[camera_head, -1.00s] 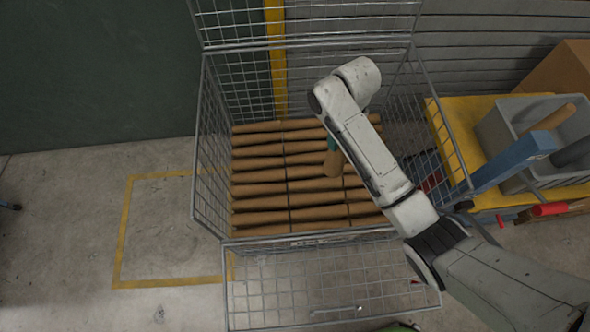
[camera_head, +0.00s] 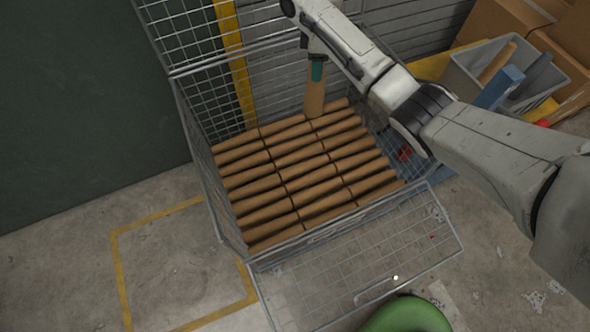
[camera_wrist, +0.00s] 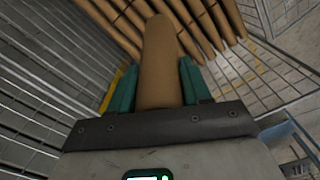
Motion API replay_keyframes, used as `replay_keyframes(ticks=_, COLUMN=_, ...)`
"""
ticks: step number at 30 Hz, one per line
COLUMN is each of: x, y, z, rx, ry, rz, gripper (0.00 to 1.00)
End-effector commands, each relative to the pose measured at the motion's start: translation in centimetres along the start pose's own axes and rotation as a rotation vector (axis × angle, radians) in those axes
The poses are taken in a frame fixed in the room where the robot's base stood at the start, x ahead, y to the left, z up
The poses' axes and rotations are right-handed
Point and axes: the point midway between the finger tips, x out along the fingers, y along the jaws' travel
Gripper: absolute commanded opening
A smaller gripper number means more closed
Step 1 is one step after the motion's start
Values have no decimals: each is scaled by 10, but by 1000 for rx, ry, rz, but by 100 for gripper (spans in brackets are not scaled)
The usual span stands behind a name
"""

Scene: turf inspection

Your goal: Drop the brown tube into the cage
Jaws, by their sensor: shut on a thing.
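My gripper (camera_head: 317,72) has teal fingers and is shut on a brown tube (camera_head: 315,97). The held tube hangs roughly upright above the back part of the wire cage (camera_head: 215,215). In the wrist view the tube (camera_wrist: 158,60) sits between the two teal fingers (camera_wrist: 158,88) and points toward the tubes below. Several rows of brown tubes (camera_head: 300,175) lie on the cage floor. I cannot tell whether the held tube's lower end touches them. The cage's front panel (camera_head: 360,260) is folded down and its top is open.
A grey bin (camera_head: 545,75) with a brown tube and blue bars stands to the right, beside cardboard boxes (camera_head: 500,22). A green round object (camera_head: 408,315) is at the bottom edge. Yellow lines (camera_head: 118,270) mark clear floor at the left.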

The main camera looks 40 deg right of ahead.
Motion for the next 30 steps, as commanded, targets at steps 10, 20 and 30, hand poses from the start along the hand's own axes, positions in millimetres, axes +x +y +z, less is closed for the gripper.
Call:
replay_keyframes(ticks=10, x=41, y=0, z=0, rx=1, ry=-1, rz=1, gripper=4)
replay_keyframes(ticks=20, x=43, y=0, z=0, rx=1, ry=0, rz=1, gripper=4)
replay_keyframes(ticks=30, x=43, y=0, z=0, rx=1, ry=0, rz=0, gripper=76)
